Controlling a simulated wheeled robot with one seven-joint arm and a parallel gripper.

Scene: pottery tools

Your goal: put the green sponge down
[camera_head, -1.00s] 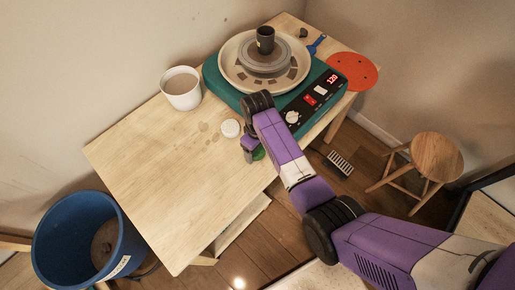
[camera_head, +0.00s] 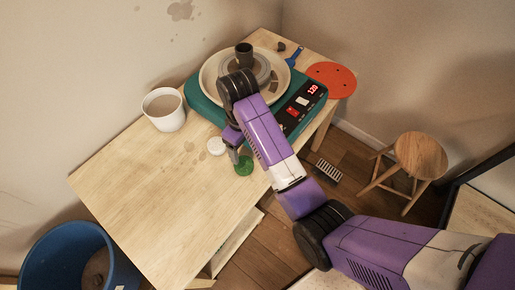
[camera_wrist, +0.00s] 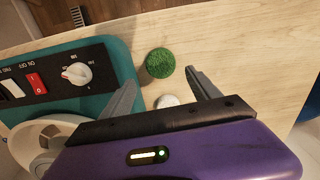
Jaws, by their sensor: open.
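The green sponge (camera_head: 244,165) is a small round piece lying on the wooden table (camera_head: 150,205) near its front edge, beside the pottery wheel. In the wrist view the sponge (camera_wrist: 160,63) lies ahead of my gripper (camera_wrist: 160,88), apart from both fingers. My gripper (camera_head: 233,152) is open and empty, a little above the table. A small white round object (camera_head: 217,146) sits just left of the sponge; it also shows in the wrist view (camera_wrist: 167,101), partly hidden by my gripper.
The teal pottery wheel (camera_head: 203,100) stands at the back, with a dark cup (camera_head: 243,54) on it. A white bucket (camera_head: 164,110) is at the back left, an orange disc (camera_head: 331,80) at the right. The table's left part is clear. A blue bin (camera_head: 70,250) and a stool (camera_head: 420,155) stand on the floor.

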